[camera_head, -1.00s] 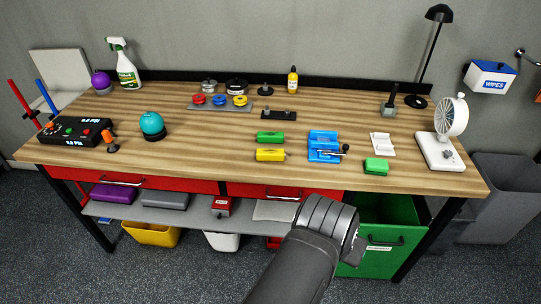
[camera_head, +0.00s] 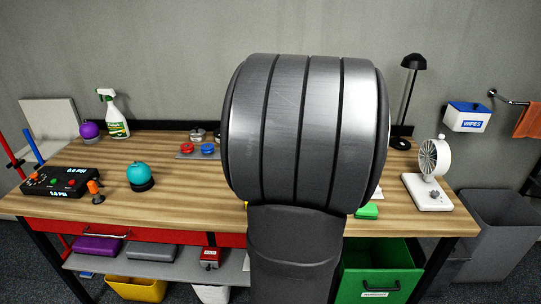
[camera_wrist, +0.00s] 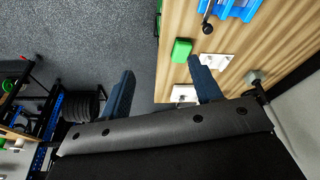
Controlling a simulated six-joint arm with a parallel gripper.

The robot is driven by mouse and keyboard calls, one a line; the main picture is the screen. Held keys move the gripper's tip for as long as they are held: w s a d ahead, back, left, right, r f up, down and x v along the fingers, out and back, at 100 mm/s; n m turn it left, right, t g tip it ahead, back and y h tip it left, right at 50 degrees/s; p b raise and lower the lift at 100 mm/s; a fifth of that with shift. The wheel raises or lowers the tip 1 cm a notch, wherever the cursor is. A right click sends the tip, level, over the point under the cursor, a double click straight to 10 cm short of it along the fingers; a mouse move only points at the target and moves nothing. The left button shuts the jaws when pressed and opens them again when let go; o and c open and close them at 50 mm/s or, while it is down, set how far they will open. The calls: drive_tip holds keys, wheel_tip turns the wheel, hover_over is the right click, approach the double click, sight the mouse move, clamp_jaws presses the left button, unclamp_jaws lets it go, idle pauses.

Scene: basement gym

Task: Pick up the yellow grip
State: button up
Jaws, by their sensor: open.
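The yellow grip is almost wholly hidden behind my raised arm in the head view, where only a tiny yellow sliver shows at the arm's left edge. It is not seen in the wrist view. My gripper (camera_wrist: 163,68) is open and empty, its two dark blue fingers spread wide. It hangs over the table's edge, with grey floor under the left finger and the tabletop under the right. A green grip (camera_wrist: 181,50) lies just beyond the fingertips, nearer the right one. It also shows right of my arm in the head view (camera_head: 367,212).
A white holder (camera_wrist: 214,61) and a blue holder (camera_wrist: 236,9) stand on the wooden table (camera_head: 200,211). A white fan (camera_head: 430,175) stands at the table's right end. A teal ball (camera_head: 140,173) and a black console (camera_head: 60,181) are at the left.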

drive_tip(key=w+a+f+m+y, duration=0.1)
drive_tip(key=w+a+f+y, duration=0.15)
drive_tip(key=w+a, duration=0.55)
drive_tip(key=w+a+f+m+y, duration=0.1)
drive_tip(key=w+a+f+m, duration=0.2)
drive_tip(key=a, duration=0.9)
drive_tip(key=shift+n+g+h, duration=0.25)
drive_tip(key=shift+n+g, duration=0.15)
drive_tip(key=shift+n, duration=0.2)
drive_tip(key=f, duration=0.7)
drive_tip(key=w+f, duration=0.1)
drive_tip(key=f, duration=0.3)
drive_tip(key=shift+f, duration=0.3)
drive_tip(key=shift+s+d+f, duration=0.1)
drive_tip(key=shift+f, duration=2.95)
drive_tip(key=shift+c, duration=0.5)
drive_tip(key=c, duration=1)
